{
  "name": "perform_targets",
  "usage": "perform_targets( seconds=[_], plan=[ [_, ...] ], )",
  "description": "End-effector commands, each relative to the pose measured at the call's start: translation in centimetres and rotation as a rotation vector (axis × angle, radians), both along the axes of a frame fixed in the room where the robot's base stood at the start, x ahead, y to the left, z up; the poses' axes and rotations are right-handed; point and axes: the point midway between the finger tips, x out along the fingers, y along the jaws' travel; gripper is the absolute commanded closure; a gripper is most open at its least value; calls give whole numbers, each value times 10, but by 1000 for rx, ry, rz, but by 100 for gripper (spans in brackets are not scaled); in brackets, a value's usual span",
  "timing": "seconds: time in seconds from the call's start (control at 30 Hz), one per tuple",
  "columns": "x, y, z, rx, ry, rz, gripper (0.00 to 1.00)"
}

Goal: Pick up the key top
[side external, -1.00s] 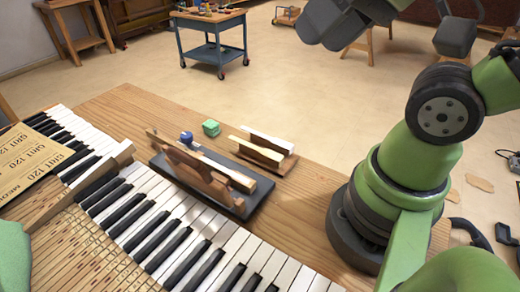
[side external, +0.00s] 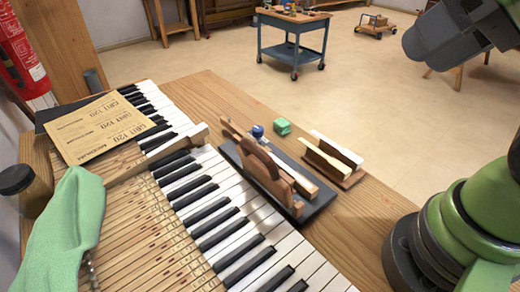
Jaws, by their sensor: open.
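A small wooden stand (side external: 347,180) sits on the wooden bench to the right of the keyboard. It carries two pale, white-faced strips (side external: 335,155) lying side by side, which look like key tops. A dark tray (side external: 318,203) just left of it holds brown wooden pieces (side external: 262,168) and another pale strip (side external: 298,180), partly hidden. I cannot tell which strip is the key top. A grey and green part of my arm hangs at the upper right, well away from these pieces. I cannot make out any fingertips, and nothing of mine touches the strips.
The piano keyboard (side external: 195,190) fills the left and front. Paper sheets (side external: 95,128) and a green cloth (side external: 68,225) lie left. Bare bench (side external: 365,215) lies right of the stand.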

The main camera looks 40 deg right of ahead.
Motion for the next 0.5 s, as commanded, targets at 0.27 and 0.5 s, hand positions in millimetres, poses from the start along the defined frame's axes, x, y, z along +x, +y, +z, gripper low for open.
perform_targets(
  seconds=[0.27,0.5],
  plan=[
    [0,0,0,0,0,0,63],
    [6,-2,-4,-18,26,4,63]
  ],
)
